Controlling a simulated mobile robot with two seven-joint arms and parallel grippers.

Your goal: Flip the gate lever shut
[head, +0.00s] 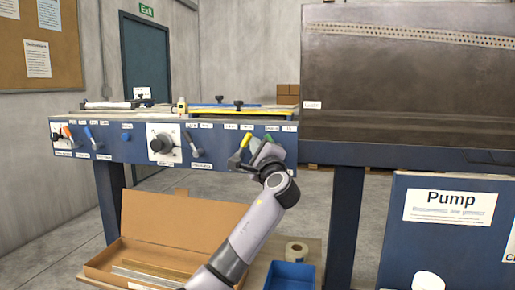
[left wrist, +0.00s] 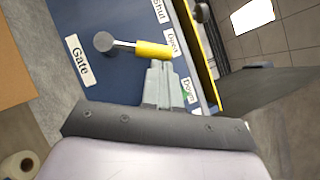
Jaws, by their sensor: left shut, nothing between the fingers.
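The gate lever (left wrist: 152,50) has a yellow handle on a grey stem with a round grey pivot (left wrist: 103,42), on the blue panel beside the "Gate" label (left wrist: 77,61). The handle points towards a label that seems to read "Open" (left wrist: 173,43); the "Shut" label (left wrist: 158,10) is further up in the left wrist view. In the head view the yellow handle (head: 246,139) shows just left of my left gripper (head: 260,150). My left gripper's fingers (left wrist: 163,67) are shut and empty, their tips right at the handle; I cannot tell whether they touch. My right gripper is not in view.
Other levers and a dial (head: 161,144) sit further left on the panel. Below are an open cardboard box (head: 180,220), a blue bin (head: 290,276) and a tape roll (head: 296,251). A dark metal machine (head: 400,80) stands to the right.

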